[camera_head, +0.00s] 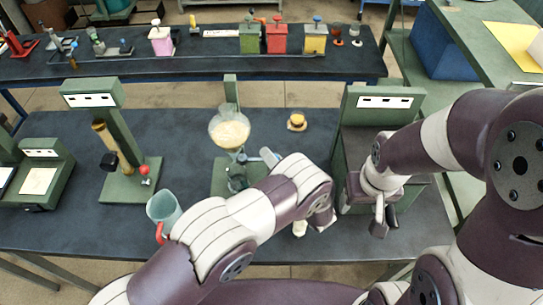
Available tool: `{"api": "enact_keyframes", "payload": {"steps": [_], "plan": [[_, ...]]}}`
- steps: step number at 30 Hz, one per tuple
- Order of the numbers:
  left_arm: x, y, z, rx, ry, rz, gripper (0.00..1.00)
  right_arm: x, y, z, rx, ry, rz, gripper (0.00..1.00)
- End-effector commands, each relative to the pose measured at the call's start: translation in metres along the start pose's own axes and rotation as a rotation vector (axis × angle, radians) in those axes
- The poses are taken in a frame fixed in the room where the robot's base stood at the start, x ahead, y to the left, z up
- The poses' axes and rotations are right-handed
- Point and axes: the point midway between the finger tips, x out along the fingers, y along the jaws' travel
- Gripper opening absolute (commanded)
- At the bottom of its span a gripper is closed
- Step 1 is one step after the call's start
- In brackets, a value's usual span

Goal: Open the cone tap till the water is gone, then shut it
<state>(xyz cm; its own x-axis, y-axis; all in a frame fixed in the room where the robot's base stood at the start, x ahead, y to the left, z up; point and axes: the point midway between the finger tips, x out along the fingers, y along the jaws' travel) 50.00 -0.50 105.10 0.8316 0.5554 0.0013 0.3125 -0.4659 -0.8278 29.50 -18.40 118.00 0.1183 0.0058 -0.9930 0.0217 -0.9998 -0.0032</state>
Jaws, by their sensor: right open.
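The glass cone (230,131) holds pale yellow liquid and stands on a green stand (231,88) near the middle of the table. Dark parts (237,178) sit below its neck; I cannot make out the tap or whether it is open. My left arm crosses in front of the stand's lower right. My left gripper (305,227) is right of and below the cone, apart from it; its jaws are too small and partly hidden to judge. My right gripper (383,217) is open, pointing down in front of the green machine at right, with nothing seen between its fingers.
A pale jug with a red handle (163,208) stands at front left. A green stand with a brass tube (104,132) is further left. A small orange dish (297,120) lies behind right. The green machine (378,103) blocks the right. A rear bench (200,63) holds coloured cans.

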Motion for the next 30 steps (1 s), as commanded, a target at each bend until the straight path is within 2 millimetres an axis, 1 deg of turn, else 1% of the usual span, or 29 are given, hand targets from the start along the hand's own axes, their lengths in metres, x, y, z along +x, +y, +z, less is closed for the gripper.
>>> {"api": "enact_keyframes", "payload": {"steps": [1,2,3,4,5,11,17,24,30], "plan": [[0.0,0.0,0.0,0.0,0.0,0.0,0.37,0.0,0.0,0.0,0.0,0.0,0.0,0.64],[0.0,0.0,0.0,0.0,0.0,0.0,0.27,0.0,0.0,0.0,0.0,0.0,0.0,0.64],[0.0,0.0,0.0,0.0,0.0,0.0,0.14,0.0,0.0,0.0,0.0,0.0,0.0,0.64],[0.0,0.0,0.0,0.0,0.0,0.0,0.04,0.0,0.0,0.0,0.0,0.0,0.0,0.64],[0.0,0.0,0.0,0.0,0.0,0.0,0.0,0.0,0.0,0.0,0.0,0.0,0.0,0.64],[0.0,-0.001,0.0,0.0,0.005,0.004,0.0,-0.001,0.0,0.0,0.0,0.0,0.0,0.64],[-0.004,-0.003,0.003,0.003,0.055,0.039,0.0,-0.005,0.0,-0.001,0.0,0.0,0.0,0.64],[-0.015,-0.01,0.011,0.004,0.195,0.135,0.0,-0.014,0.0,-0.002,0.0,0.0,0.0,0.64],[-0.023,-0.015,0.022,0.004,0.329,0.227,0.0,-0.017,0.0,-0.002,0.0,0.0,0.0,0.64]]}}
